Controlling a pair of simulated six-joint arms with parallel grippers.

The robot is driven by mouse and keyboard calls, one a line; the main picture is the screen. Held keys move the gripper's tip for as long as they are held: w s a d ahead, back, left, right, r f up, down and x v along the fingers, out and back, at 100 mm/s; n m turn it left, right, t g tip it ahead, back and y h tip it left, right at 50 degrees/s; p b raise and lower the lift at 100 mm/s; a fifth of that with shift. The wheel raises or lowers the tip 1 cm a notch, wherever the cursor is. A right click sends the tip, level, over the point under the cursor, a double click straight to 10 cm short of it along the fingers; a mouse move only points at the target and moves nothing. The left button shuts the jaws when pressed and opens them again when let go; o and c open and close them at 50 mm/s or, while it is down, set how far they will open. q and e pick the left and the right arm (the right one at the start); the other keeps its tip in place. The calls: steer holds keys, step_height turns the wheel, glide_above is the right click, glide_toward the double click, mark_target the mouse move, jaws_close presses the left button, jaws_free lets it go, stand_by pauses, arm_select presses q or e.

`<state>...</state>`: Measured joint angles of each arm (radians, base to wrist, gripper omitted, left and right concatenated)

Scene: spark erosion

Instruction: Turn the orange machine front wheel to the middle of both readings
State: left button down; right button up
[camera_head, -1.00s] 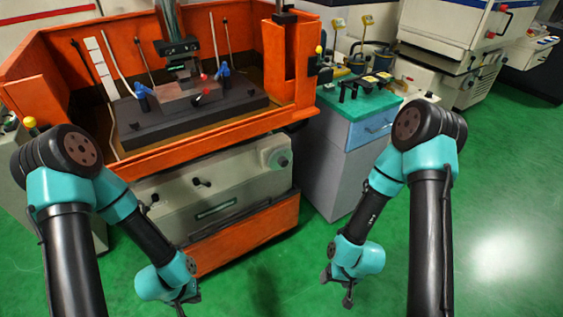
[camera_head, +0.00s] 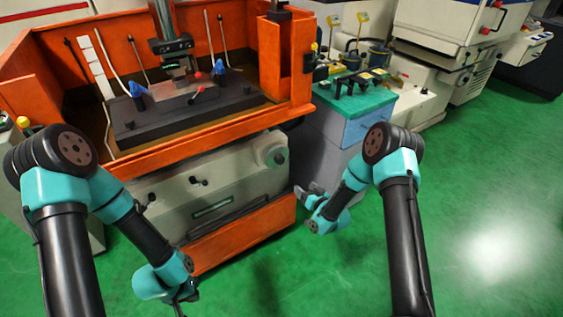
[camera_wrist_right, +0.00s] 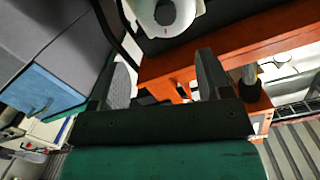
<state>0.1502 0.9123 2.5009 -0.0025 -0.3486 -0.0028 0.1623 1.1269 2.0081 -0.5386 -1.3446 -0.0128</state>
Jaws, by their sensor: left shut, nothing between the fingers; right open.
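The orange machine (camera_head: 215,125) stands at the left with its pale grey front panel below the orange tank. The round front wheel (camera_head: 272,150) is at the right end of that panel. In the right wrist view a white round part with a grey knob and a small red mark (camera_wrist_right: 165,14) shows at the top edge, apparently this wheel. My right gripper (camera_head: 305,193) is open and empty, below and right of the wheel and apart from it. Its two fingers (camera_wrist_right: 164,80) show in the wrist view. My left gripper (camera_head: 186,297) is shut and empty, low before the machine. No scale readings are legible.
A grey cabinet with a teal top (camera_head: 352,98) and blue drawer stands right of the machine, close to my right gripper. Small levers (camera_head: 198,182) stick out of the front panel. The green floor (camera_head: 340,275) is clear in front.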

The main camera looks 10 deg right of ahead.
mark_target(282, 161)
steer(key=shift+w+r+t+y, duration=0.3)
steer(key=shift+w+r+t, duration=0.1)
steer(key=shift+w+r, duration=0.15)
steer(key=shift+a, duration=0.1)
steer(key=x, duration=1.7)
steer(key=shift+w+f, duration=0.1)
steer(key=shift+w, duration=0.05)
steer(key=c, duration=0.9)
steer(key=shift+n, duration=0.4)
steer(key=shift+n, duration=0.4)
